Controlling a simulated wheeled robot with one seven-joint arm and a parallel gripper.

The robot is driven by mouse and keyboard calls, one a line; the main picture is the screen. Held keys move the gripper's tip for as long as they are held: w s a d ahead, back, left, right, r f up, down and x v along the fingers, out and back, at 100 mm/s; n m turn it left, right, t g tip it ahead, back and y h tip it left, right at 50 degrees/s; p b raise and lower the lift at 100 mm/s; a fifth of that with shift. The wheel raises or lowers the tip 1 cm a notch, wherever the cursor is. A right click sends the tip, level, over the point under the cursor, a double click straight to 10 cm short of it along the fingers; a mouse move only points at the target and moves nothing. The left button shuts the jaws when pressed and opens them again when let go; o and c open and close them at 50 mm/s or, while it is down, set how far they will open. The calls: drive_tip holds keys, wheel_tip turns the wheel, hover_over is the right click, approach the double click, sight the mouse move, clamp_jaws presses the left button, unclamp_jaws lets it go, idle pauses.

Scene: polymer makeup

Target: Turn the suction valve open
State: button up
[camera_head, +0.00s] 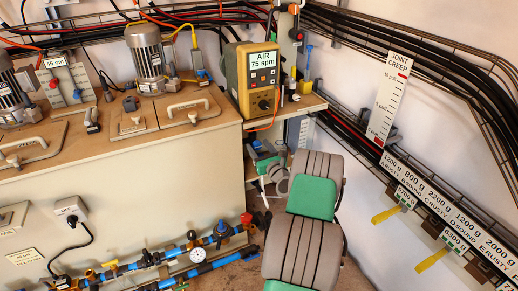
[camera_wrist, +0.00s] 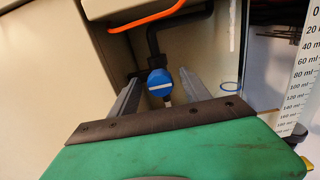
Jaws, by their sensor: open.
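A blue round knob with a white stripe, which I take for the suction valve (camera_wrist: 159,83), shows in the wrist view below a dark bent pipe. My gripper (camera_wrist: 160,77) is open, with one grey finger on each side of the knob. Gaps show between the knob and both fingers in this view. The stripe lies nearly level in the picture. Whether the fingertips reach the knob's depth is unclear. In the head view my arm reaches toward the space below the shelf, and I cannot make out the knob there.
An orange cable (camera_wrist: 150,18) hangs above the knob. A white millilitre scale (camera_wrist: 303,75) stands at the right. In the head view the yellow AIR box (camera_head: 252,80) stands above the workspace. Blue pipes with a round gauge (camera_head: 197,255) run low on the left.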

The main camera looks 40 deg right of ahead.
clamp_jaws()
idle(0.6)
